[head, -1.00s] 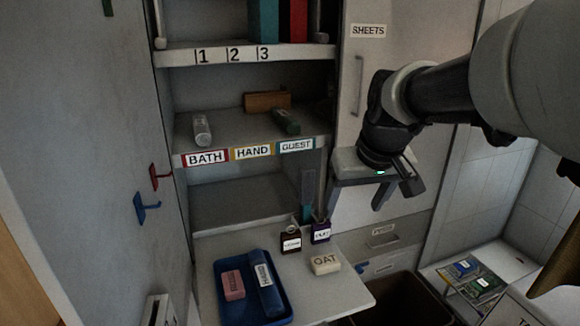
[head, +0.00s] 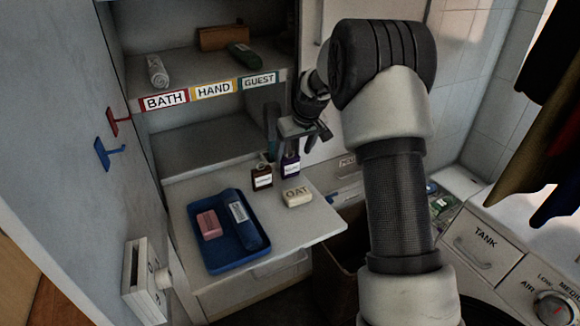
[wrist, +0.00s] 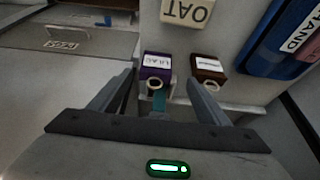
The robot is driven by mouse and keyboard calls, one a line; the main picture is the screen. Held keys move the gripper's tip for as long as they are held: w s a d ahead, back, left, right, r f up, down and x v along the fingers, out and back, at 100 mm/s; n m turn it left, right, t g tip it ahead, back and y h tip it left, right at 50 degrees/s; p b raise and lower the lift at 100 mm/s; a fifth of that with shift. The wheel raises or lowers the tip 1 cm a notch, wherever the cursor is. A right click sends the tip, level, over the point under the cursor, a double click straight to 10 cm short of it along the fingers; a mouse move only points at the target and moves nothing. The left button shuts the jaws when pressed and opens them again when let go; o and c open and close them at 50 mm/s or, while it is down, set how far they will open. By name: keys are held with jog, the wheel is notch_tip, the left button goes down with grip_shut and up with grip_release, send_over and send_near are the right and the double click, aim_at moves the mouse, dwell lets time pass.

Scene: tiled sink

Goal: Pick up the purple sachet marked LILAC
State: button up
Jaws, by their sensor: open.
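The purple sachet marked LILAC (wrist: 157,66) has a white label and a ring at its top. In the head view the purple sachet (head: 291,166) stands on the pull-out shelf, beside the brown sachet (head: 262,177). My gripper (wrist: 159,79) is open and empty. In the wrist view its fingers point towards the purple sachet, which appears between and just beyond the tips; I see no contact. In the head view my gripper (head: 298,134) is just above the purple sachet, partly hidden by my arm.
A cream OAT bar (head: 297,196) lies just in front of the sachets. A blue tray (head: 225,266) holds a pink bar (head: 209,225) and a blue packet (head: 243,219). The labelled cubby shelf (head: 212,92) rises behind. The shelf's front right is clear.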

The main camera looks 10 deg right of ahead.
aim_at(290, 165)
jog(key=x, duration=0.4)
jog(key=shift+f, duration=0.1)
jog(key=x, duration=0.5)
jog(key=shift+w+d, duration=0.2)
jog(key=shift+d, duration=0.15)
jog(key=c, duration=1.1)
